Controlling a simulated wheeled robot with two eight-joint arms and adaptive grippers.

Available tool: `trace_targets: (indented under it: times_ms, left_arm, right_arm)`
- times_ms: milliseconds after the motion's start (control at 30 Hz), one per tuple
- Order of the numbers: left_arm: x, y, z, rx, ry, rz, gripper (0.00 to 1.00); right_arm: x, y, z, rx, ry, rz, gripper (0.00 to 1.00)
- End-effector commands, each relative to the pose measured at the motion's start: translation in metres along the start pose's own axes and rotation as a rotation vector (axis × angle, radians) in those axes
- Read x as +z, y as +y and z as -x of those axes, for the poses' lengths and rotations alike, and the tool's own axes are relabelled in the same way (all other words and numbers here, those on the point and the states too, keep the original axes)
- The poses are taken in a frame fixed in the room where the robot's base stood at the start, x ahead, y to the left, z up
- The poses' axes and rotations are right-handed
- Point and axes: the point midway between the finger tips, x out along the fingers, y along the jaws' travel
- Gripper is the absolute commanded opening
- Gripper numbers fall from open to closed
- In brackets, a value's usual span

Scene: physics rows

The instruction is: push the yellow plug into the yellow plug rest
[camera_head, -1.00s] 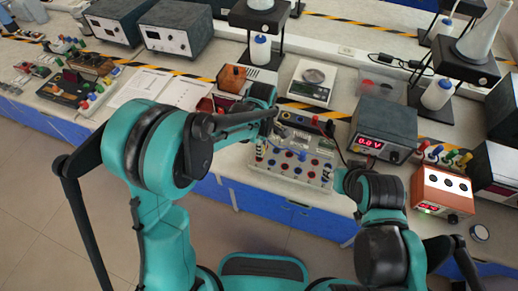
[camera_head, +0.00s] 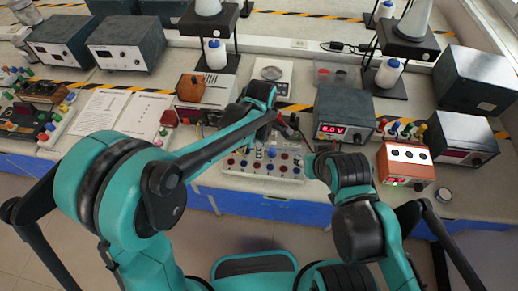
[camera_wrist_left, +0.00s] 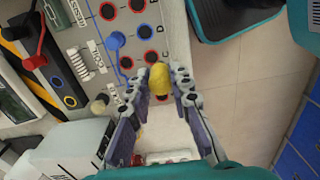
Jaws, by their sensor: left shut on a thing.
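My left gripper (camera_wrist_left: 161,75) is shut on the yellow plug (camera_wrist_left: 158,80), a rounded yellow piece between the fingertips in the left wrist view. The plug is over or beside the grey board (camera_wrist_left: 88,38), near its lower right edge; I cannot tell whether it touches anything. The yellow plug rest cannot be made out for certain. In the head view my left arm reaches over the board (camera_head: 236,172), and its gripper is mostly hidden. My right arm ends just right of the board; its gripper does not show.
The board carries red, black and blue sockets, and a blue plug (camera_wrist_left: 116,40) stands in it. A power supply (camera_head: 343,113) with a red display is behind to the right. An orange-fronted box (camera_head: 406,163) stands farther right. Floor lies in front of the bench.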

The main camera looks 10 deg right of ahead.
Motion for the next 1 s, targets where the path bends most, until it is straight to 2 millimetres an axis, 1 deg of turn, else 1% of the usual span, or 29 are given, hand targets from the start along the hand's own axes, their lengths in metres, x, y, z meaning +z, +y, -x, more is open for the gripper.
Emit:
trace_targets:
  times_ms: [167,267,667,1000]
  left_arm:
    - [-0.005,0.015,-0.002,0.000,0.000,-0.077,0.00]
    - [-0.010,0.032,-0.004,0.000,0.000,-0.176,0.00]
    - [-0.037,0.116,-0.011,0.000,0.000,-0.685,0.00]
    - [-0.060,0.190,-0.016,0.000,0.000,-1.133,0.00]
  right_arm:
    - [0.001,0.000,-0.002,0.000,0.000,0.000,0.40]
    - [0.003,0.000,-0.004,0.000,0.000,0.000,0.40]
    - [0.005,0.000,-0.007,0.000,0.000,0.000,0.40]
    - [0.001,0.000,-0.001,0.000,0.000,0.000,0.40]
